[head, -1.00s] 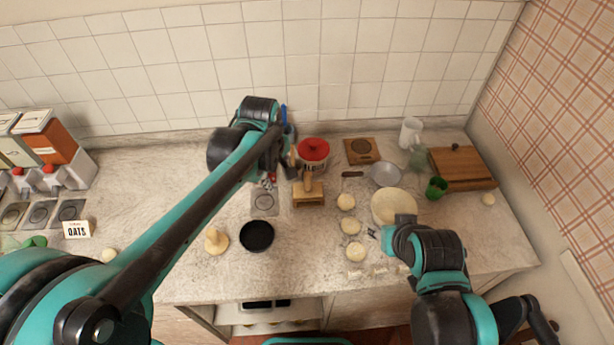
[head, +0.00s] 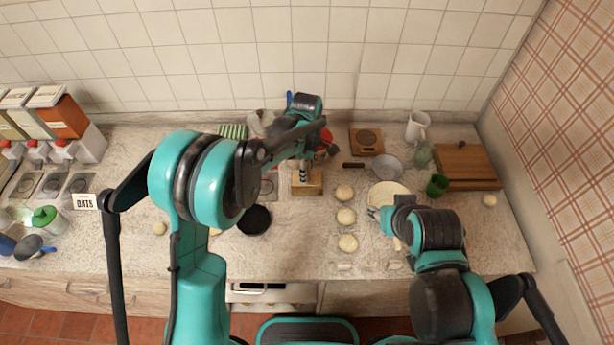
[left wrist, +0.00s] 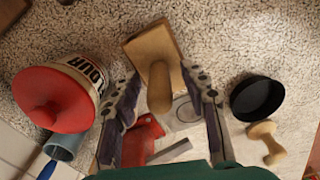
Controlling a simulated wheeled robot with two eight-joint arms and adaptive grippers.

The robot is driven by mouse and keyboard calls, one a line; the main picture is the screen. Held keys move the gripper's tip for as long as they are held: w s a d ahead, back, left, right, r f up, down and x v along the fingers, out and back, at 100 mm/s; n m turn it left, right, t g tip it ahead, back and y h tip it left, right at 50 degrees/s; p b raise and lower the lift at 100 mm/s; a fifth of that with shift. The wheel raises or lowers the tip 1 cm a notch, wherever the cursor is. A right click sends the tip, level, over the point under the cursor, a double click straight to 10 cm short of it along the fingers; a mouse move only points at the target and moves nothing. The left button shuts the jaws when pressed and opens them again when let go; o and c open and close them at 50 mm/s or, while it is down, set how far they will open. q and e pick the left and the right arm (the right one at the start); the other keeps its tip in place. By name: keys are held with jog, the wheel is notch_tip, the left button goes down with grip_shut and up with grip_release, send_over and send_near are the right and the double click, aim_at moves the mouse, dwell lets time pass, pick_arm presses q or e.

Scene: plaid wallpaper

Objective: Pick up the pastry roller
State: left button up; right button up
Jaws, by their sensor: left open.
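A wooden block with an upright rounded handle (head: 310,187) stands mid-counter; it also shows in the left wrist view (left wrist: 160,90). I cannot tell for sure if this is the pastry roller. A smaller dumbbell-shaped wooden piece (left wrist: 267,140) lies right of it in the left wrist view; my left arm mostly hides it in the head view. My left gripper (head: 303,172) is open above the block. In the left wrist view its fingers (left wrist: 160,80) are either side of the handle, with gaps. My right gripper (head: 374,213) is by a pale dough disc (head: 385,190); its jaws are too small to read.
A red-lidded container (left wrist: 55,100) stands close beside the left fingers. A red-handled tool (left wrist: 140,142) lies below them. A black round pan (head: 254,220) is left of the block, and several dough balls (head: 346,216) are to its right.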

pick_arm(q)
jog(key=shift+f, duration=0.6)
grip_shut()
jog(key=shift+r, duration=0.15)
notch_tip(320, 180, up, 4)
jog(key=shift+r+p, duration=0.2)
jog(key=shift+p, duration=0.3)
jog(key=s+d+r+p, duration=0.1)
jog(key=s+d+r, duration=0.5)
jog(key=s+d, duration=0.2)
jog(key=shift+s+r, duration=0.15)
jog(key=shift+r, duration=0.05)
